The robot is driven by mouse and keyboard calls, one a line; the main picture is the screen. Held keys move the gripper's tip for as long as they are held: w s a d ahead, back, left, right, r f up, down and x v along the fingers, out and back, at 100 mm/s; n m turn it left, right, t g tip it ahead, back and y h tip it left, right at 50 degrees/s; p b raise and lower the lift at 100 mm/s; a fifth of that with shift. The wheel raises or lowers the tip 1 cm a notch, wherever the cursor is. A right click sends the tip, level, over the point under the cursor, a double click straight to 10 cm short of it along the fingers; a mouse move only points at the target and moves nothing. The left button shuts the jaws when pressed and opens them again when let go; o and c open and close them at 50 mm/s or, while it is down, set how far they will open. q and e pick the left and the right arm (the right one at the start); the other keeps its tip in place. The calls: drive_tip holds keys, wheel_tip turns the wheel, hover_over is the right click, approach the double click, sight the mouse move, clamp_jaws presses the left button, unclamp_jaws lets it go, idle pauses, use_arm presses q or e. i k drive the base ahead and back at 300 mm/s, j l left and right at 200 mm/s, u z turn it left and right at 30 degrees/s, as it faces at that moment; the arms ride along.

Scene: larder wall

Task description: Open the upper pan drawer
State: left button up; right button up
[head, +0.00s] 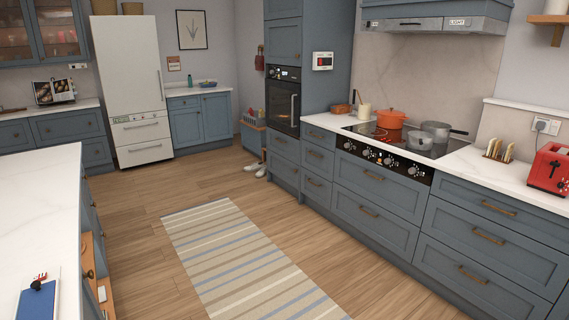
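The wide blue-grey drawers under the hob stand at the right of the head view. The upper pan drawer (380,187) is directly below the black knob panel and looks shut, flush with its neighbours. Its brass bar handle (373,174) is near the top of its front. The lower wide drawer (373,218) under it, with a similar handle (369,211), also looks shut. Neither of my grippers is in view.
Above the drawers, the hob (385,131) carries an orange pot (390,119) and grey pans. A striped rug (240,255) lies on the wooden floor before the drawers. A white-topped island (40,195) stands at the left. The aisle between is clear.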

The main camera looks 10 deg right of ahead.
sight(403, 196)
drive_tip(key=i+l, duration=0.2)
drive_tip(key=l, duration=0.15)
drive_tip(key=i+l, duration=0.2)
drive_tip(key=l, duration=0.2)
drive_tip(key=i+l+u, duration=0.1)
drive_tip(key=l, duration=0.25)
drive_tip(key=i+l, duration=0.25)
drive_tip(key=l, duration=0.15)
drive_tip(key=i+l, duration=0.15)
drive_tip(key=l, duration=0.25)
drive_tip(key=i+l, duration=0.2)
drive_tip(key=l, duration=0.15)
drive_tip(key=i+l, duration=0.25)
drive_tip(key=l, duration=0.15)
drive_tip(key=i+l+u, duration=0.1)
drive_tip(key=l, duration=0.25)
drive_tip(key=i+l, duration=0.55)
drive_tip(key=l, duration=0.25)
drive_tip(key=i+l+u, duration=0.1)
drive_tip(key=l, duration=0.3)
drive_tip(key=i+l, duration=0.3)
drive_tip(key=l, duration=0.15)
drive_tip(key=i+l, duration=0.45)
